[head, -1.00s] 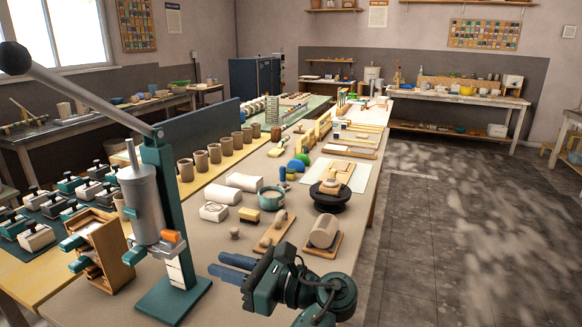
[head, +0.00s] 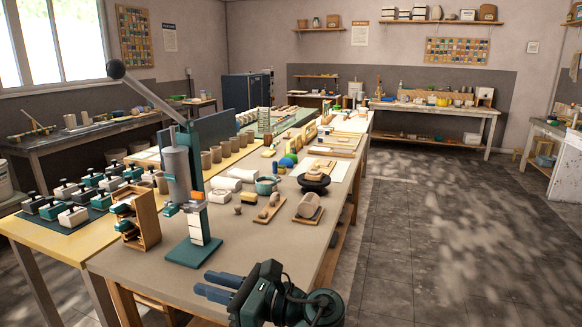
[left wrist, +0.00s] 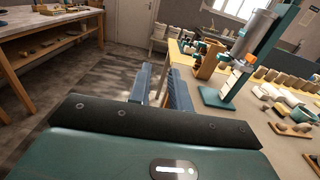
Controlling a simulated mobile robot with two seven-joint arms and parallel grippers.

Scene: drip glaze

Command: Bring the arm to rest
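My left gripper (head: 203,284) shows at the bottom of the head view, its two blue fingers pointing left. In the left wrist view its fingers (left wrist: 159,78) stand apart with bare floor showing between them, so it is open and empty. In the head view it appears in front of the near end of the long work table (head: 140,270), and it touches nothing that I can see. My right gripper is in neither view.
A green extruder stand with a long lever (head: 195,225) stands near the table's front end. Open floor (head: 430,240) lies to the right.

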